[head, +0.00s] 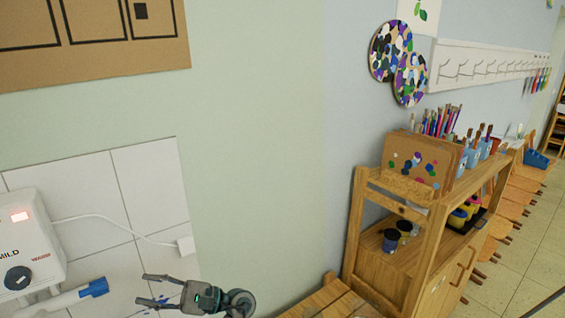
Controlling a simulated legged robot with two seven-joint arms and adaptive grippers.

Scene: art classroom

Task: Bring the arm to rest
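A white heater-like box (26,247) with a dial hangs at the left. A blue-tipped white pipe (68,299) lies below it, left of the gripper. A wooden shelf cart (423,262) with paint jars and brushes stands at the right. Floor (530,262) shows beyond it.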

